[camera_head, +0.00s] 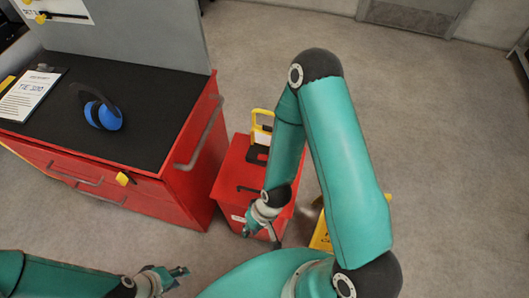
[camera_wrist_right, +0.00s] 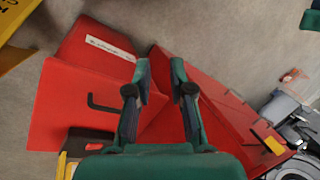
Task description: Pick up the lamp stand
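A yellow-framed stand with a pale panel and black base (camera_head: 261,128), which looks like the lamp stand, is on the far end of a red box (camera_head: 236,172). My right arm partly covers it. Its black base (camera_wrist_right: 88,137) seems to show at the lower left of the right wrist view, cut off by my gripper. My right gripper (camera_head: 274,240) is at the near end of the red box, apart from the stand. In the wrist view its fingers (camera_wrist_right: 160,65) are spread with nothing between them. My left gripper (camera_head: 184,276) is low at the bottom left, apparently open and empty.
A red drawer cabinet (camera_head: 190,160) with a black top stands left of the red box, holding blue ear defenders (camera_head: 103,113) and a clipboard (camera_head: 32,95). A yellow object (camera_head: 321,236) stands right of the box, partly behind my arm. The floor at right is clear.

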